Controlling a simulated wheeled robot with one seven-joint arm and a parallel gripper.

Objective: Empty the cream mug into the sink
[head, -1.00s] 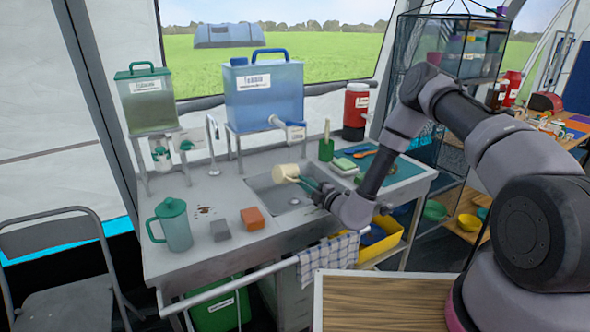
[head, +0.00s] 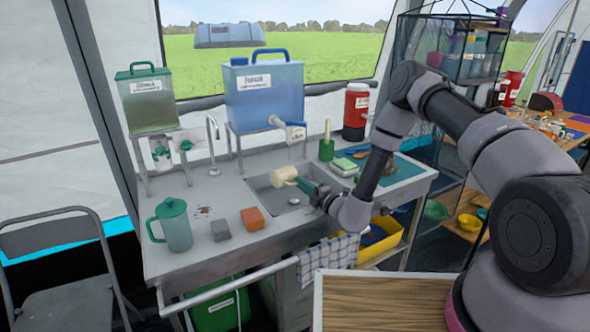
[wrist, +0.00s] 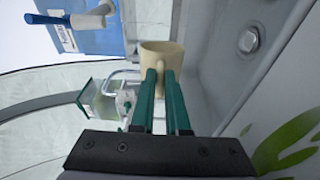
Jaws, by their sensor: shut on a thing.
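The cream mug (head: 284,176) is held over the sink basin (head: 262,192) in the head view, tilted on its side. My gripper (head: 304,185) is shut on the mug from the right, its green fingers reaching to it. In the wrist view the mug (wrist: 162,60) sits between the tips of the green fingers (wrist: 164,78). The mug's inside and any contents cannot be made out. The sink drain (head: 293,201) shows below and to the right of the mug.
A blue water container (head: 264,95) with a tap stands behind the sink. A teal pitcher (head: 173,226), a grey block (head: 220,230) and an orange sponge (head: 252,218) stand left of the basin. A green brush holder (head: 326,150) is behind it.

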